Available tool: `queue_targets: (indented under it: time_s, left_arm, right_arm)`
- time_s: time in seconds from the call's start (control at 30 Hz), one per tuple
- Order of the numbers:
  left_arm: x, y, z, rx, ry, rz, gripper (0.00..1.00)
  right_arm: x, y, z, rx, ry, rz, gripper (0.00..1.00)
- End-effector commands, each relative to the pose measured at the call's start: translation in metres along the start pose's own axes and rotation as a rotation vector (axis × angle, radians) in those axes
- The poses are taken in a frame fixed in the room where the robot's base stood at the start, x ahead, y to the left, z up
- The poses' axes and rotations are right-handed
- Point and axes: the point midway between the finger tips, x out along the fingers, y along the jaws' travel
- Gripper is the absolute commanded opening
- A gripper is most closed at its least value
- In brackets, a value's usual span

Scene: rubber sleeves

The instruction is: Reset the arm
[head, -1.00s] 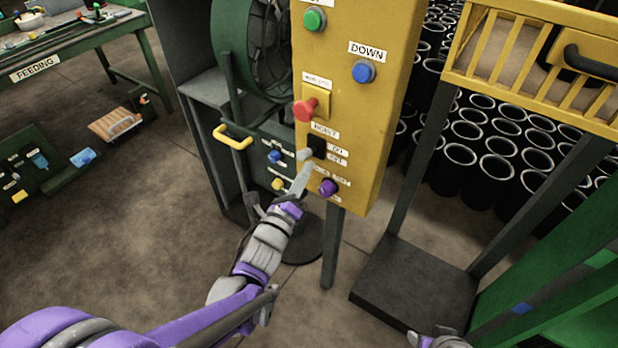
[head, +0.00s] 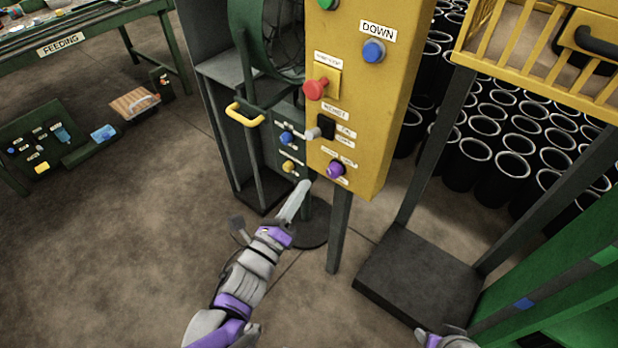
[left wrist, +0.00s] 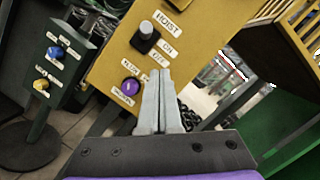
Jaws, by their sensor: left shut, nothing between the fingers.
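My left gripper (head: 296,200) is shut and empty. In the head view it points up toward the yellow control panel (head: 375,120) and sits just below the panel's lower left corner, apart from it. In the left wrist view the closed fingers (left wrist: 160,90) show in front of the panel (left wrist: 115,65), by the purple knob (left wrist: 131,87) and below the hoist switch (left wrist: 145,37). My right gripper (head: 447,338) only partly shows at the bottom edge of the head view, and its fingers cannot be made out.
The panel carries a red button (head: 315,89) and a blue DOWN button (head: 374,51). A dark box with a yellow handle (head: 245,114) stands left of it. Black sleeves (head: 485,150) stand behind a yellow railing. A dark platform (head: 420,277) lies at right. Floor at left is mostly clear.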

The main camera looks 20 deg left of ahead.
Motion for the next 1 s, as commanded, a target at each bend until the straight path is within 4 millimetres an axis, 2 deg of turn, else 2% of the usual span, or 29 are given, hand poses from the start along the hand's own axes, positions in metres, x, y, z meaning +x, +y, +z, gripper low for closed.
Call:
queue_targets:
  time_s: [0.6, 0.7, 0.77, 0.87, 1.0]
  left_arm:
    - [-0.004, -0.001, 0.001, -0.001, 0.000, 0.000, 0.00]
    - [-0.004, 0.003, 0.002, -0.047, -0.001, 0.027, 0.00]
    - [-0.005, 0.011, 0.004, -0.133, -0.004, 0.078, 0.00]
    - [-0.009, 0.034, 0.006, -0.400, -0.028, 0.233, 0.00]
    - [-0.036, 0.071, -0.005, -0.932, -0.130, 0.545, 0.00]
  right_arm:
    - [-0.001, 0.000, 0.000, 0.000, 0.000, 0.000, 0.50]
    - [-0.001, 0.000, 0.000, 0.000, 0.000, 0.000, 0.50]
    - [-0.001, 0.000, 0.000, 0.000, 0.000, 0.000, 0.50]
    - [-0.001, 0.000, 0.000, 0.000, 0.000, 0.000, 0.50]
    - [-0.001, 0.000, 0.000, 0.000, 0.000, 0.000, 0.50]
